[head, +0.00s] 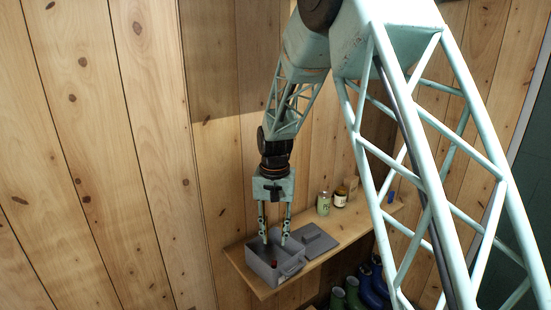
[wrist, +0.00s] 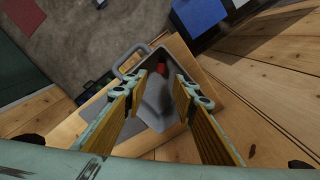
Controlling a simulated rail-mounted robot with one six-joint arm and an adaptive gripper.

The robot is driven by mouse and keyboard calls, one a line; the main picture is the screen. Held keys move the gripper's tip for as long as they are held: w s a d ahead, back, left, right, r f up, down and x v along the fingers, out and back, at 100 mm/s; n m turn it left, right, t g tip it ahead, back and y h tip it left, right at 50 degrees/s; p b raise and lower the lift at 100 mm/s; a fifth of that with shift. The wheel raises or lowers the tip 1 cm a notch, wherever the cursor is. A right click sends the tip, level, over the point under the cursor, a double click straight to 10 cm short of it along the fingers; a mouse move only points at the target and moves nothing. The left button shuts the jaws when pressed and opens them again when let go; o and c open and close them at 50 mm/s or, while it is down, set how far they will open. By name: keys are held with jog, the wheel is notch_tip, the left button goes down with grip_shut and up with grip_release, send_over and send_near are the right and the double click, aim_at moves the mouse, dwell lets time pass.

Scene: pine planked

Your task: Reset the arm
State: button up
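My gripper (head: 274,240) points straight down over a grey open box (head: 258,262) on the wooden shelf. Its two fingers are apart, and in the wrist view my gripper (wrist: 160,88) is open with nothing between the fingertips. The fingertips are at or just above the box's rim; I cannot tell how deep they reach. A small red thing (head: 274,264) lies in the box and also shows in the wrist view (wrist: 161,69). The box has a handle (wrist: 130,60) on one side.
A grey lid-like panel (head: 314,240) lies right of the box. A green can (head: 323,203), a jar (head: 341,196) and a small blue thing (head: 391,197) stand along the shelf (head: 345,252). Boots (head: 371,288) are below. Plank walls stand behind and to the left.

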jog(key=s+d+r+t+b, duration=0.1)
jog(key=s+d+r+b, duration=0.3)
jog(key=s+d+r, duration=0.45)
jog(key=s+d+r+t+b, duration=0.1)
jog(key=s+d+r+b, duration=0.2)
jog(key=s+d+r, duration=0.55)
jog(key=s+d+f+t+b, duration=0.1)
jog(key=s+d+b, duration=0.1)
jog(key=s, duration=1.3)
jog(key=s+d+f+n+t+b, duration=0.1)
jog(key=s+b, duration=0.4)
jog(key=s, duration=1.1)
jog(key=shift+d+f+n, duration=0.25)
jog(key=shift+d+n, duration=0.05)
jog(key=shift+d, duration=0.45)
jog(key=shift+d, duration=0.1)
